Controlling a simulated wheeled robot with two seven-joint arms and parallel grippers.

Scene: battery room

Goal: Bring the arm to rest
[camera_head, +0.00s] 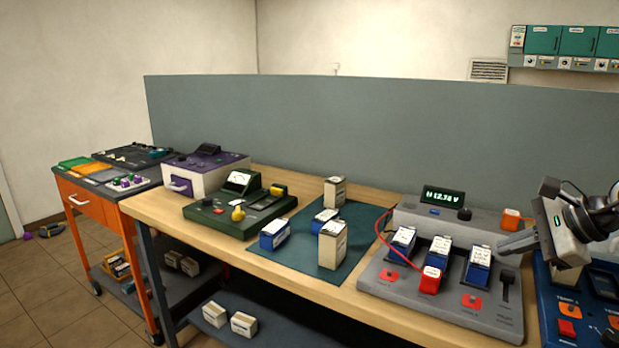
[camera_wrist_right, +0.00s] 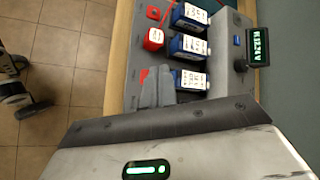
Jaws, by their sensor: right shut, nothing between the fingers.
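My right gripper (camera_head: 508,243) comes in at the right edge of the head view, above the right end of the grey charging station (camera_head: 440,308). In the right wrist view its two fingers (camera_wrist_right: 157,88) lie together, empty, above the same station. Blue batteries (camera_head: 441,250) with white labels stand in the station's bays. A red block with a white label (camera_head: 430,280) sits at the front of the middle bay, and it also shows in the wrist view (camera_wrist_right: 153,39). My left gripper does not show in the head view.
A blue panel (camera_head: 557,328) stands beneath my right arm. White and blue boxes stand on the dark green mat (camera_head: 346,270). A green tester (camera_head: 238,214) and a purple-and-white device (camera_head: 206,172) are farther left. A grey partition (camera_head: 380,140) closes the back.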

